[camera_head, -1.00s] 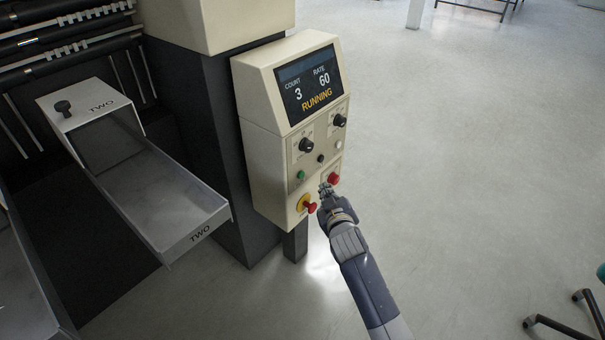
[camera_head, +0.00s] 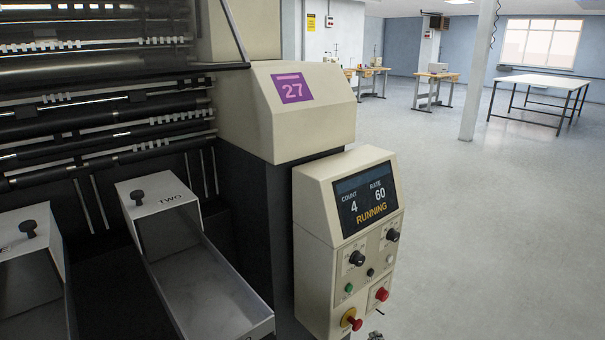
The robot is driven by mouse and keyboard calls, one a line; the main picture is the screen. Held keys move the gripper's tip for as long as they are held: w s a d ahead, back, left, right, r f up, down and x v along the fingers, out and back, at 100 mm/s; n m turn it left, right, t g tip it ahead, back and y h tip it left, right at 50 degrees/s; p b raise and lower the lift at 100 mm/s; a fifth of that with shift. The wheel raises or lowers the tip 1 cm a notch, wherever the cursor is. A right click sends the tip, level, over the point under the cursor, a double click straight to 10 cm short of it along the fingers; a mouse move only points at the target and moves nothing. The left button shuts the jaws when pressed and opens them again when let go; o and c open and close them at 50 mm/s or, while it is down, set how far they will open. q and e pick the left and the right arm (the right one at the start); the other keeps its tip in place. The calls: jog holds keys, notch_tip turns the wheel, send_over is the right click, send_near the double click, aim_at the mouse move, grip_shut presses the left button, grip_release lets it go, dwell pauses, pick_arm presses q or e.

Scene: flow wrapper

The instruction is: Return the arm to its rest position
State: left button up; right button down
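The control panel (camera_head: 322,230) stands at the middle of the head view. Its screen (camera_head: 366,200) reads count 4, rate 60, RUNNING. Below the screen are dark knobs, a green button (camera_head: 348,288), a red button (camera_head: 381,294) and a red-and-yellow stop button (camera_head: 352,320). Only the tip of my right gripper (camera_head: 375,336) shows at the bottom edge, just below the panel's lower right. Whether it is open or shut cannot be told. The rest of my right arm is out of the picture. My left gripper is not in view.
The machine with dark rollers (camera_head: 110,100) and a purple 27 label (camera_head: 293,88) fills the left. A metal chute marked TWO (camera_head: 205,285) juts forward beside the panel. Open floor (camera_head: 500,230) lies to the right, with a pillar (camera_head: 478,80) and tables behind.

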jog(key=s+f+m+g, duration=0.1)
jog(key=s+f+g, duration=0.5)
jog(key=s+f, duration=1.3)
jog(key=s+f+g+y, duration=0.15)
jog(key=s+f, duration=0.25)
jog(key=s, duration=0.5)
jog(key=s+f+g, duration=0.3)
jog(key=s, duration=0.6)
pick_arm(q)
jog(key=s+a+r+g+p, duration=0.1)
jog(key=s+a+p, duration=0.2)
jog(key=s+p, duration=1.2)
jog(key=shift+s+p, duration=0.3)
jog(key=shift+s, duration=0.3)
pick_arm(e)
jog(key=s+d+g, duration=0.1)
jog(key=s+d, duration=0.1)
jog(key=s, duration=1.5)
jog(key=shift+d+r+m, duration=0.25)
jog(key=shift+r+m, duration=0.05)
jog(key=shift+r, duration=0.15)
